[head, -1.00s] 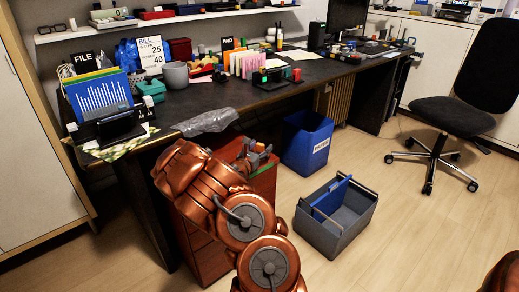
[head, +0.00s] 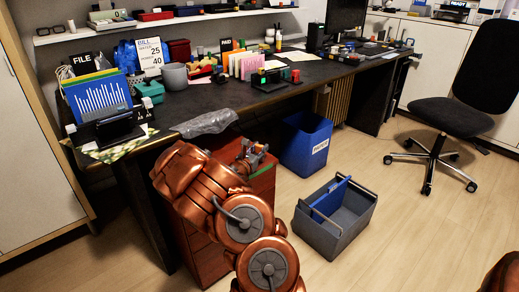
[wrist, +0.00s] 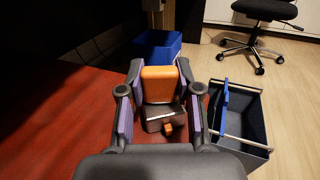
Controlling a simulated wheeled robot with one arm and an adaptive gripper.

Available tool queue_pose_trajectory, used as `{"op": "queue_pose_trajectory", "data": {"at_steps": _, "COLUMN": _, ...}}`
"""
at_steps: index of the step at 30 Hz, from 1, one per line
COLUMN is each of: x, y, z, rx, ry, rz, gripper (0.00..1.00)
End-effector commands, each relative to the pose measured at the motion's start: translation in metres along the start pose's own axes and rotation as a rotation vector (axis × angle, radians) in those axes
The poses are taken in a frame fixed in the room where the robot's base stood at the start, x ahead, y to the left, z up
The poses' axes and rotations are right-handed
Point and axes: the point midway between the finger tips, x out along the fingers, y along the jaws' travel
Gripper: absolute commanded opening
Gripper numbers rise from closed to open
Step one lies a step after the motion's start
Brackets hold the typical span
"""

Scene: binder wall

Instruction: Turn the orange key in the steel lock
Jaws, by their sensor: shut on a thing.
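The orange key (wrist: 159,85) shows in the wrist view as a broad orange head between my two fingers. My gripper (wrist: 159,74) is shut on it, one finger on each side. Just below the head in the picture is a dark grey block, seemingly the steel lock (wrist: 153,112), with a pale edge and a small orange piece on its near side. How far the key sits in the lock is hidden. In the head view my gripper (head: 252,156) is over the red cabinet (head: 202,242), and the key and lock are too small to tell apart.
A blue bin (head: 307,143) and a grey crate with a blue divider (head: 330,236) stand on the floor to the right. The dark desk (head: 190,106) is behind the cabinet, with crumpled plastic (head: 205,123) at its edge. An office chair (head: 455,115) stands far right.

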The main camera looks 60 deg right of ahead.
Motion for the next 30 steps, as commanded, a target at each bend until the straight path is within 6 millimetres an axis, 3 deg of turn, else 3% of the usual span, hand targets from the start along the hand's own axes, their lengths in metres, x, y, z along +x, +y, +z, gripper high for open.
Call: {"op": "queue_pose_trajectory", "data": {"at_steps": 30, "x": 0.0001, "y": -0.0003, "z": -0.0007, "rx": 0.000, "ry": 0.002, "rz": -0.302, "gripper": 0.00}}
